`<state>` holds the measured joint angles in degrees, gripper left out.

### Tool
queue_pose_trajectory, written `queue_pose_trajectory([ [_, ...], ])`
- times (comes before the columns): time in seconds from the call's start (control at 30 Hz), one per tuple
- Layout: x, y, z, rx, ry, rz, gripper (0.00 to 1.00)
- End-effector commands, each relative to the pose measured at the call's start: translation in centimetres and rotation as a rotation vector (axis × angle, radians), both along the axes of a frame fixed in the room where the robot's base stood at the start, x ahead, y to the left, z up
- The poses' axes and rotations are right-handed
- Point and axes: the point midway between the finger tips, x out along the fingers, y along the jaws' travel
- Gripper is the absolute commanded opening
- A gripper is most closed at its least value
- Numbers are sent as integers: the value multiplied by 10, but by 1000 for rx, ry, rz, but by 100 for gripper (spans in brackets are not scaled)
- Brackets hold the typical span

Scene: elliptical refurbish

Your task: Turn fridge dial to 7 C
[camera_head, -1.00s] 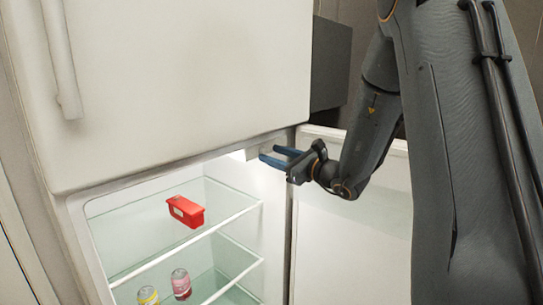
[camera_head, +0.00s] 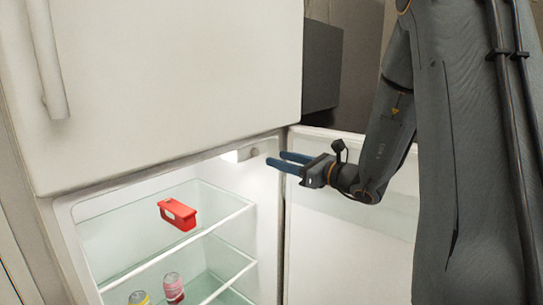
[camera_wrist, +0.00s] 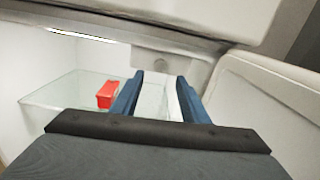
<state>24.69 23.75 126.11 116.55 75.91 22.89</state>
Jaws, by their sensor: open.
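The fridge dial (camera_head: 254,152) is a small grey knob on a pale housing at the top right of the lit fridge interior. It also shows in the wrist view (camera_wrist: 160,63), beyond my fingertips and roughly centred between them. Its markings are too small to read. My gripper (camera_head: 275,161) has blue fingers, open and empty, just right of the dial and apart from it. In the wrist view the gripper (camera_wrist: 160,79) points toward the housing, with a gap between the fingers.
The lower fridge door (camera_head: 355,235) stands open on the right, behind my arm. The closed upper door (camera_head: 165,75) overhangs the interior.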

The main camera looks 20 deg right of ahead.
Motion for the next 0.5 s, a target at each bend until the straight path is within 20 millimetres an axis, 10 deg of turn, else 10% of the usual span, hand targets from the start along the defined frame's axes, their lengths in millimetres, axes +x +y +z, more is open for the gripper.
queue_pose_trajectory([
  [0.5,25,14,1,172,144,85,41],
])
